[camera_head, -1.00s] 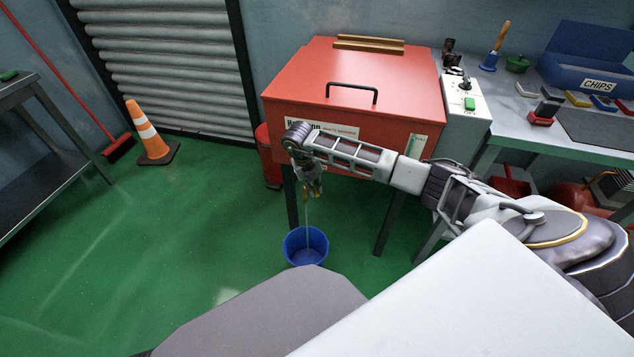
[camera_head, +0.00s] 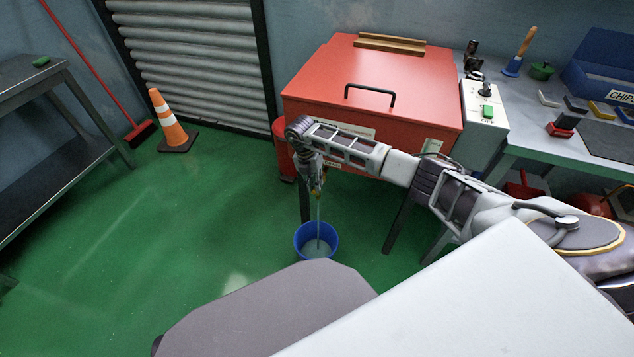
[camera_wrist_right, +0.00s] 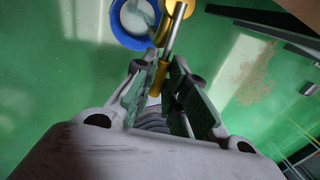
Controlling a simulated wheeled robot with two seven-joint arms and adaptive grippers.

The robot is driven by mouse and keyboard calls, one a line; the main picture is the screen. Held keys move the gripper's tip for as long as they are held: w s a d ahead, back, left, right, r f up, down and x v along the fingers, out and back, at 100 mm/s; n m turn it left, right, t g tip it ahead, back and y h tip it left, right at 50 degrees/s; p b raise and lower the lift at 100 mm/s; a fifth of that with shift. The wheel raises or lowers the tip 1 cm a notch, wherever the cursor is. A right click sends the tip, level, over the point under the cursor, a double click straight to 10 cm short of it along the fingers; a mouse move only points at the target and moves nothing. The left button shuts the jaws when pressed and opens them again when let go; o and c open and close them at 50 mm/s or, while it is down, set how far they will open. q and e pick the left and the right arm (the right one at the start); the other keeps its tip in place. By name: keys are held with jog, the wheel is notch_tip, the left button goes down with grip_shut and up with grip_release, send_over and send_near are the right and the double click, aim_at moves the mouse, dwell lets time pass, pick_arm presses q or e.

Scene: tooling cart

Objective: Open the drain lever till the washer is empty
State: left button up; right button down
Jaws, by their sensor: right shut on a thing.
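The red washer (camera_head: 370,75) stands on dark legs with its lid shut. My right gripper (camera_head: 318,190) hangs below its front left corner. In the right wrist view, my right gripper (camera_wrist_right: 158,95) is shut on the yellow grip of the drain lever (camera_wrist_right: 160,76), with a metal rod beyond it. A thin stream of liquid (camera_head: 318,215) falls into the blue bucket (camera_head: 299,242) on the floor. Pale liquid stands in the bucket, which also shows in the wrist view (camera_wrist_right: 112,32). The washer's inside is hidden. My left gripper is out of view.
A grey bench (camera_head: 530,125) with a control box (camera_head: 486,112) and small items stands right of the washer. An orange cone (camera_head: 168,122), a red broom (camera_head: 140,132) and a dark table (camera_head: 60,130) are at left. The green floor between is clear.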

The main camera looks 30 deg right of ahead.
dwell(0.4)
jog(key=c, duration=1.7)
grip_release()
jog(key=shift+w, duration=0.1)
jog(key=shift+r, duration=0.1)
jog(key=shift+w+a+r, duration=0.3)
jog(key=shift+r, duration=1.65)
jog(key=shift+w+a+r, duration=0.25)
jog(key=shift+r, duration=1.65)
jog(key=shift+w+a+r, duration=0.3)
jog(key=shift+r, duration=1.65)
